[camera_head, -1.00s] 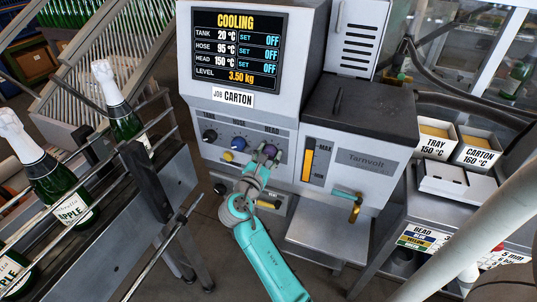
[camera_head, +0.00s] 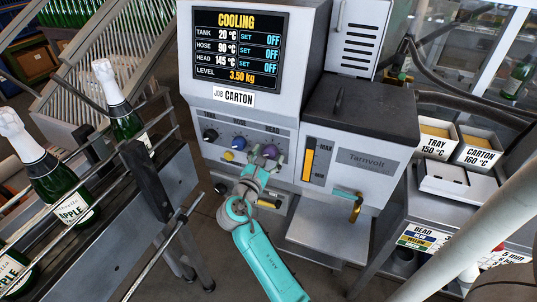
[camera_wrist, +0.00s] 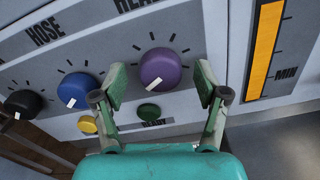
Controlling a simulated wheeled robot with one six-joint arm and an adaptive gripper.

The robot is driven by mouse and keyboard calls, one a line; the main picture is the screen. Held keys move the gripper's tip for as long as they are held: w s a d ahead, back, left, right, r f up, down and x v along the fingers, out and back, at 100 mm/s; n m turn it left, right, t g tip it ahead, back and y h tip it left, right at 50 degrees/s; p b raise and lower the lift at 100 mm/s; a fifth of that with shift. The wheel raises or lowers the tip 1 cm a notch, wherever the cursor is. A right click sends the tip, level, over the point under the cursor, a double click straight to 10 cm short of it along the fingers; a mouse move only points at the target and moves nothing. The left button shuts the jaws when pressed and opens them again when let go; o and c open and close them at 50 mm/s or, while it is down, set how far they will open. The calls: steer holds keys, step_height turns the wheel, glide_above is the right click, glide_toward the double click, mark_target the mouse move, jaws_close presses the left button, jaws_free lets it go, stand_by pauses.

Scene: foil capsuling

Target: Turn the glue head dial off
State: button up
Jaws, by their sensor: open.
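The purple head dial (camera_head: 270,152) sits on the front panel of the glue machine, right of the blue hose dial (camera_head: 239,143) and the black tank dial (camera_head: 210,135). In the wrist view the purple dial (camera_wrist: 160,68) shows a white pointer aimed down and left. My gripper (camera_wrist: 158,84) is open, its green-padded fingers on either side of and below the dial, with a visible gap to it. In the head view my gripper (camera_head: 257,168) is just below the dial. The screen (camera_head: 238,50) reads COOLING, with tank, hose and head set OFF.
A green button (camera_wrist: 149,111) lies below the purple dial and a yellow button (camera_wrist: 87,124) below the blue one. A conveyor with bottles (camera_head: 64,185) stands at left. A tap (camera_head: 354,203) and shelf (camera_head: 318,238) are at lower right.

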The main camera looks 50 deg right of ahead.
steer(key=v, duration=1.1)
steer(key=s+a+f+m+t+y, duration=0.1)
steer(key=s+a+f+t+y, duration=0.3)
steer(key=f, duration=0.4)
steer(key=s+a+f+t+y, duration=0.1)
steer(key=s+a+f+y, duration=0.2)
steer(key=s+f+y, duration=0.3)
steer(key=s+a+f+m+t+y, duration=0.1)
steer(key=s+a+f+m+y, duration=0.1)
steer(key=s+a+m, duration=0.3)
steer(key=s+a+f+m+t+y, duration=0.1)
steer(key=s+a+f+y, duration=0.1)
steer(key=s, duration=0.4)
steer(key=s+a+r+m+y, duration=0.1)
steer(key=s+a+r+m, duration=0.1)
steer(key=s+r+m, duration=0.3)
steer(key=s+a+r+m+t+y, duration=0.1)
steer(key=s+a+r+m+y, duration=0.1)
steer(key=s+r+m, duration=0.4)
steer(key=s+m, duration=0.1)
steer(key=s, duration=0.2)
steer(key=shift+a+r+t, duration=0.3)
steer(key=shift+r, duration=0.05)
